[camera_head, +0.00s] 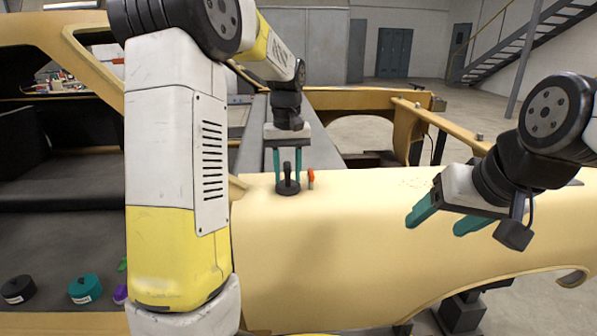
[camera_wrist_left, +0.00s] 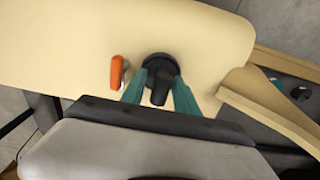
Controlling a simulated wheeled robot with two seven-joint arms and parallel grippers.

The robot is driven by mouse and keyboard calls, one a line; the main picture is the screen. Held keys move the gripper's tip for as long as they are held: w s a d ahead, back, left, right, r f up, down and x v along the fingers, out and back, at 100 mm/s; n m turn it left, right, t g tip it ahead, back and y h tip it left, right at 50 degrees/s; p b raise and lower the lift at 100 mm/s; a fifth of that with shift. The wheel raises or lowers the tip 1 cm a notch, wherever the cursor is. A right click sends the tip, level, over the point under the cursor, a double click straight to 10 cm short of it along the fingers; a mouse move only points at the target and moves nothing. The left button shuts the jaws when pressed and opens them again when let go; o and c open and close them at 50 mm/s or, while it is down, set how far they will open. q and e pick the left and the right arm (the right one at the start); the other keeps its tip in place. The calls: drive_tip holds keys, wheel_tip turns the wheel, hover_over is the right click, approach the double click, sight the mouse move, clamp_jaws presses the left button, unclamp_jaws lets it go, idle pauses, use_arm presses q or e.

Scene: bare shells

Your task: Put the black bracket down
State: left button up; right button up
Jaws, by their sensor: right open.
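The black bracket (camera_head: 288,187) has a round flat base and an upright post. It stands upright on the cream car-body panel (camera_head: 340,235). My left gripper (camera_head: 287,172) reaches down over it, with its teal fingers on either side of the post. Gaps show between the post and both fingers, so the gripper looks open. The left wrist view also shows the bracket (camera_wrist_left: 160,85) between the fingertips. My right gripper (camera_head: 447,221) is open and empty, above the right part of the panel.
An orange-and-metal piece (camera_head: 311,179) stands close to the right of the bracket. A black round piece (camera_head: 17,289), a teal one (camera_head: 85,288) and a partly hidden purple one (camera_head: 120,294) lie at the lower left. The panel's middle is clear.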

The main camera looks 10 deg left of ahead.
sight(287, 165)
use_arm(q)
drive_tip(key=shift+r, duration=0.1)
wheel_tip(287, 165, up, 11)
drive_tip(key=shift+s+r, duration=0.2)
drive_tip(key=shift+r, duration=0.25)
drive_tip(key=s+d+f+m+t+h, duration=0.1)
drive_tip(key=s+f+m+t, duration=0.1)
drive_tip(key=s, duration=1)
drive_tip(key=s+d+f+m+t+h, duration=0.1)
drive_tip(key=s+f+t, duration=0.2)
drive_tip(key=s, duration=0.8)
drive_tip(key=shift+s+f+m+t, duration=0.4)
drive_tip(key=shift+f, duration=0.2)
